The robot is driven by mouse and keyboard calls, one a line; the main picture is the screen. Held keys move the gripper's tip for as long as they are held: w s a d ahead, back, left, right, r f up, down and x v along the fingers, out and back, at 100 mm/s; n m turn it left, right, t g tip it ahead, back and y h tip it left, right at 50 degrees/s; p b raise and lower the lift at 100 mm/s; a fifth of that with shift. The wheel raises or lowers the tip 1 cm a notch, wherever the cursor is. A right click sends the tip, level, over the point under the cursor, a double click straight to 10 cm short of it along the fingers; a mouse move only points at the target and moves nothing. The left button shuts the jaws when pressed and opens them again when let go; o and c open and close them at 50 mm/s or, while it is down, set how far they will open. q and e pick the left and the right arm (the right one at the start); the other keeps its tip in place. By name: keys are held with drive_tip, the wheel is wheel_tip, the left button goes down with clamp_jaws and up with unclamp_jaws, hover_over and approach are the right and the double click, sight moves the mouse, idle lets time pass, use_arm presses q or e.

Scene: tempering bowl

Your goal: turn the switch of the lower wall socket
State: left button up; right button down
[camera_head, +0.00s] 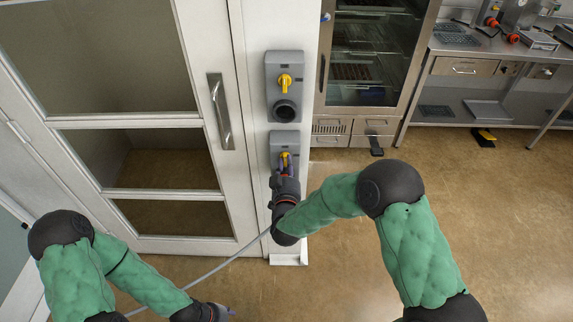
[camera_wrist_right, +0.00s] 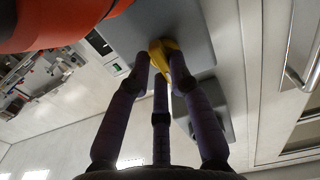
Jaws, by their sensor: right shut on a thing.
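The lower wall socket (camera_head: 277,142) is a grey box on the white post, with a yellow switch (camera_head: 285,159) on its front. My right gripper (camera_head: 286,172) is at that switch and hides the socket's lower part. In the right wrist view, the three dark fingers of my right gripper (camera_wrist_right: 161,66) are closed around the yellow switch (camera_wrist_right: 157,47), which sits on the grey socket face (camera_wrist_right: 198,32). My left gripper (camera_head: 226,312) is low at the bottom edge of the head view, away from the sockets. Its fingers are too small and dark to read.
The upper wall socket (camera_head: 274,69), with its own yellow switch (camera_head: 285,82), is directly above. A white glazed door with a metal handle (camera_head: 220,110) stands left of the post. A glass-fronted cabinet (camera_head: 366,60) and a steel bench (camera_head: 480,50) are to the right.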

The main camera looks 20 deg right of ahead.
idle(0.5)
drive_tip(key=c, duration=1.1)
unclamp_jaws()
drive_tip(key=shift+c, duration=0.2)
drive_tip(key=v, duration=1.2)
